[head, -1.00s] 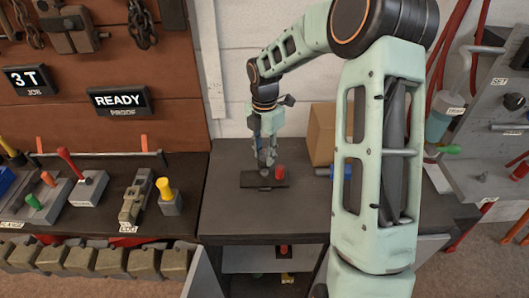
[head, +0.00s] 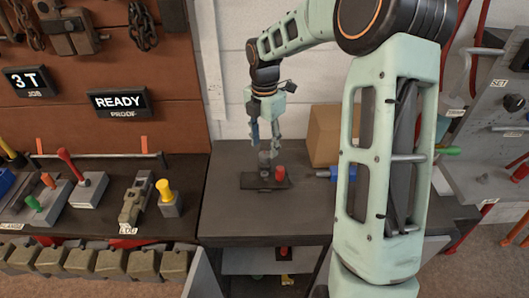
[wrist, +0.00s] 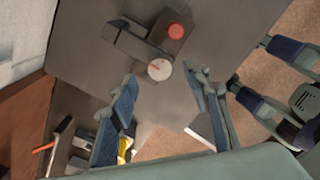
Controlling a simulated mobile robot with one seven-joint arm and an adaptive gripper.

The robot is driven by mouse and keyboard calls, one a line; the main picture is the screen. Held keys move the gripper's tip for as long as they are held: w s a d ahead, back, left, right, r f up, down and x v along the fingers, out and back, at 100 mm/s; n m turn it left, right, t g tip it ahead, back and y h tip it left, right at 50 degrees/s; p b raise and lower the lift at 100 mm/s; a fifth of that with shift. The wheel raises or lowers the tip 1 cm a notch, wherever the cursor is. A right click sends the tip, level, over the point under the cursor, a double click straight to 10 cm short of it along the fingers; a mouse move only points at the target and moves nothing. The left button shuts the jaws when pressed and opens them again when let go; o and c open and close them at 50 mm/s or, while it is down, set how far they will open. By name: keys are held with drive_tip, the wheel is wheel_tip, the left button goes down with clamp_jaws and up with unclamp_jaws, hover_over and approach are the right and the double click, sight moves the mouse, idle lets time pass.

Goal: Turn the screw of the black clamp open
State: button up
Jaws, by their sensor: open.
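The black clamp (head: 255,183) lies on the dark bench top, and its dark body also shows in the wrist view (wrist: 132,42). A round grey screw head (head: 264,158) stands up from it; from above it is a pale disc with a red mark (wrist: 159,70). A red knob (head: 280,173) stands on the clamp beside the screw, seen in the wrist view as a red cap (wrist: 176,31). My gripper (head: 265,143) points down above the screw. Its blue-grey fingers (wrist: 162,76) are spread, with the disc between and just beyond their tips in the wrist view. Nothing is held.
A cardboard box (head: 323,135) stands behind right of the clamp. A blue tool (head: 320,173) lies right of it, partly behind my arm. A yellow-topped block (head: 167,197) stands on the left bench. The bench top in front of the clamp is clear.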

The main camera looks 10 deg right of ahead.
sight(265, 154)
wheel_tip(265, 154, up, 7)
idle(0.3)
drive_tip(key=shift+r, duration=0.1)
